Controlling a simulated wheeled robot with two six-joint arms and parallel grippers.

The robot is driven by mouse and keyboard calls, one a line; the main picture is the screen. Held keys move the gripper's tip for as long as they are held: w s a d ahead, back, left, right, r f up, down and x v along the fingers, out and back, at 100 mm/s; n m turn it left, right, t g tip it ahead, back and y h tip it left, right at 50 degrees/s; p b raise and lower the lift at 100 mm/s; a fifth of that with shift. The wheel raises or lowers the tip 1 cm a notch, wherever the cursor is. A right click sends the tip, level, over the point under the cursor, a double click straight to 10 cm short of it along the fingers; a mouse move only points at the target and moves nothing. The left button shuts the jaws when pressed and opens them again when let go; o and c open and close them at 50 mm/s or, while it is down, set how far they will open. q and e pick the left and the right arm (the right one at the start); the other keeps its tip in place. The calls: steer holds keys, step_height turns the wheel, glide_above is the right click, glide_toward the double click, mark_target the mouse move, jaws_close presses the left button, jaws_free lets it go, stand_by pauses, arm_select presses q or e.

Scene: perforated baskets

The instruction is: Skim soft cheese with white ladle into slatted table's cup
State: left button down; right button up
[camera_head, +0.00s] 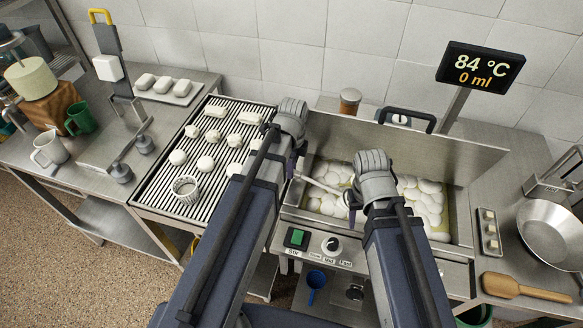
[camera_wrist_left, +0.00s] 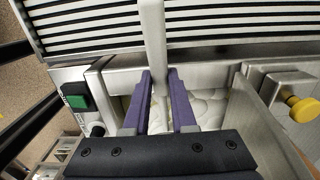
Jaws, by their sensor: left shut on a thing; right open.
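The soft cheese (camera_head: 428,205) lies as white lumps in yellowish liquid in the steel vat (camera_head: 460,226). My left gripper (camera_head: 297,158) is at the vat's left side, shut on the white ladle (camera_head: 318,184). The ladle's pale handle (camera_wrist_left: 153,45) runs between the purple fingers (camera_wrist_left: 160,98) in the left wrist view. The ladle reaches right over the cheese; its bowl is hard to make out. The slatted table (camera_head: 150,187) stands left of the vat, with a white perforated cup (camera_head: 186,190) near its front. My right gripper (camera_head: 353,208) is open over the vat, mostly hidden by its wrist.
Several white cheese pieces (camera_head: 206,163) sit on the slats behind the cup. A control panel with a green switch (camera_head: 297,237) is at the vat's front. A display (camera_head: 480,68) reads 84 °C and 0 ml. A metal pan (camera_head: 552,232) and wooden paddle (camera_head: 520,287) lie right.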

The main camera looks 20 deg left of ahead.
arm_select(q)
step_height(320, 180, up, 15)
steer(key=h+p, duration=0.2)
steer(key=p, duration=1.2)
arm_select(e)
step_height(320, 180, up, 14)
steer(key=shift+r, duration=0.25)
arm_select(q)
steer(key=shift+f, duration=0.1)
